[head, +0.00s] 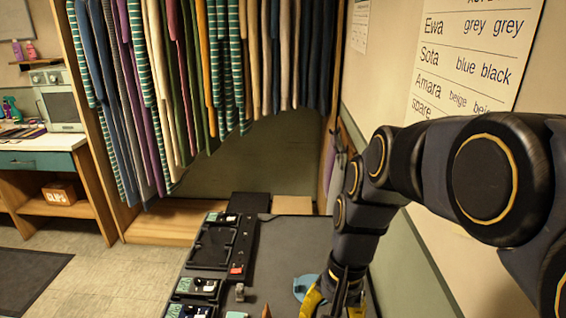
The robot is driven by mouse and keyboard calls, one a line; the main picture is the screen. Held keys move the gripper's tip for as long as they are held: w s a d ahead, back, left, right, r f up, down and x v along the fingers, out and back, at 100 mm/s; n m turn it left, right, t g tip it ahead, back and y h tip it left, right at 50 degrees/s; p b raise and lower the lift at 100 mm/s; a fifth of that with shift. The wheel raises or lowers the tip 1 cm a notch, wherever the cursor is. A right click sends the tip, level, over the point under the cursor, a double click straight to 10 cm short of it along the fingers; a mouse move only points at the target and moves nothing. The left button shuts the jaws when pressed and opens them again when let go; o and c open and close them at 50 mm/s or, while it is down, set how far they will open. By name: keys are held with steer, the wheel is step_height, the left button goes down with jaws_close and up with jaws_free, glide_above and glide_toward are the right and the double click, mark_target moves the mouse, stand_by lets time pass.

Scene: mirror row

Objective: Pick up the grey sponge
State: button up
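I cannot make out the grey sponge for certain. A small grey-brown object (240,293) stands on the dark worktop (290,248) beside the black trays; it is too small to tell whether it is the sponge. My gripper (334,309) points down at the bottom edge of the view, to the right of that object. Its yellow finger parts sit apart on either side, but the fingertips are cut off by the frame. A light blue round thing (303,286) lies just left of the gripper and is partly hidden by it.
An orange-brown tip (266,311) and a teal piece (237,315) show at the bottom edge. Hanging clothes (215,60) fill the back. A wall with a sign (470,50) bounds the right.

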steer(key=w+a+f+m+y, duration=0.1)
steer(key=w+a+f+m, duration=0.1)
steer(key=w, duration=0.3)
steer(key=w+a+f+m, duration=0.1)
steer(key=w+a+f, duration=0.15)
steer(key=w, duration=0.35)
steer(key=m+t+y, duration=0.1)
steer(key=m+y, duration=0.1)
steer(key=m, duration=0.8)
glide_above(241, 287)
steer(key=d, duration=0.2)
step_height(241, 287, down, 18)
steer(key=shift+f, duration=0.2)
steer(key=shift+x, duration=4.15)
steer(key=c, duration=0.7)
